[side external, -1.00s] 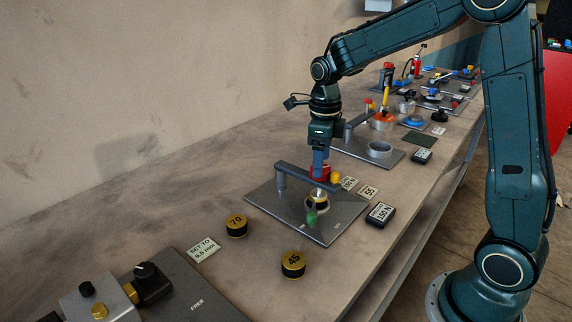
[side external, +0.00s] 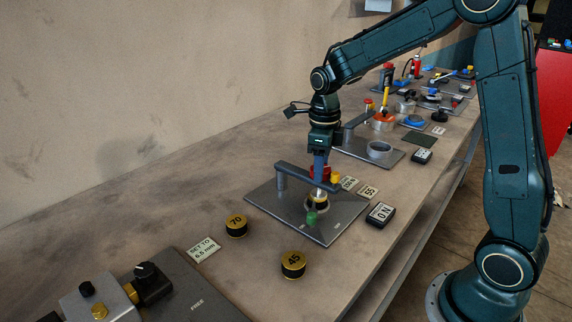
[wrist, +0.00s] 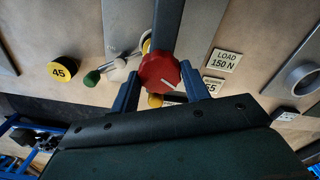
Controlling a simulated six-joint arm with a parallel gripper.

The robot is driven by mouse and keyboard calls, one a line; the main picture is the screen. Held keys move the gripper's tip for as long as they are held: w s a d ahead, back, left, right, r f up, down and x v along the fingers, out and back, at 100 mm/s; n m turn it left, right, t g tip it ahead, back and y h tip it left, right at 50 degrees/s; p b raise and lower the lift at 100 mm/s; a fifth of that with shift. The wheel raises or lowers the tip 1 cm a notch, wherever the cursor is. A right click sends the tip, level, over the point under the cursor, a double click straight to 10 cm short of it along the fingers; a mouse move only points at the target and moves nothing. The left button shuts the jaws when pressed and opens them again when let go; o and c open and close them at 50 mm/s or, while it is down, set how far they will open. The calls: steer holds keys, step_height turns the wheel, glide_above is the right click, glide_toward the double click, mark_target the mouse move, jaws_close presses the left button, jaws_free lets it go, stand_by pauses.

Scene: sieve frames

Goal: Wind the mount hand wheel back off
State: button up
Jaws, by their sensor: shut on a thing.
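The red hand wheel (side external: 317,174) sits on top of the grey mount's overhanging arm (side external: 294,173), above a dark metal plate (side external: 270,205). In the wrist view the red wheel (wrist: 158,72) shows a white index line and lies between my two blue fingers. My gripper (wrist: 162,88) is shut on the wheel from above; it also shows in the side view (side external: 320,166), mostly covering the wheel. Under the arm is a round piece with a dark band (side external: 317,206). A green knob (side external: 311,218) is in front of it. The black readout (side external: 381,215) shows 0 N.
Black-and-gold discs marked 70 (side external: 236,225) and 45 (side external: 293,264) lie left of the plate. A yellow knob (side external: 336,178) is close beside my fingers. Another plate with a grey ring (side external: 379,150) stands behind.

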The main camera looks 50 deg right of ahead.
steer(key=shift+n, duration=3.1)
steer(key=shift+r, duration=0.1)
steer(key=o, duration=1)
step_height(320, 180, up, 14)
